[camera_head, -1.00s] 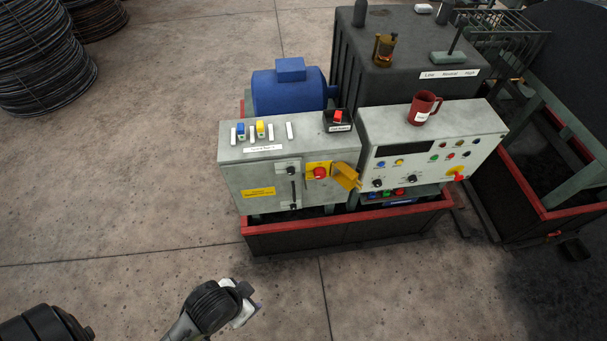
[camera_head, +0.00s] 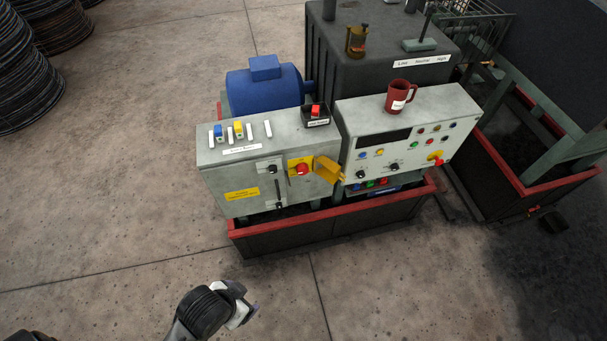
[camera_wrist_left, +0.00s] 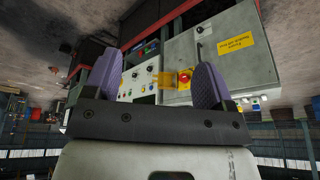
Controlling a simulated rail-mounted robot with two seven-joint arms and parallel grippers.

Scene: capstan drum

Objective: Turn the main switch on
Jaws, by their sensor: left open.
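The grey cabinet (camera_head: 228,180) on the left carries a red button on a yellow plate (camera_head: 302,168), with a yellow flap (camera_head: 327,170) beside it. Its front also has black knobs and a black lever (camera_head: 278,190). The control panel (camera_head: 405,135) to its right has a red handle on a yellow disc (camera_head: 436,158). I cannot read which control is labelled main switch. My left gripper (camera_head: 246,306) is in front of the cabinet, apart from it. In the left wrist view its purple fingers (camera_wrist_left: 157,70) are spread and empty, with the red button (camera_wrist_left: 184,77) beyond them. My right gripper is not visible.
A red-rimmed base (camera_head: 330,226) runs below both boxes. A red mug (camera_head: 399,95) stands on the right panel and a blue motor (camera_head: 262,88) sits behind the cabinet. Cable coils (camera_head: 30,75) stand at far left.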

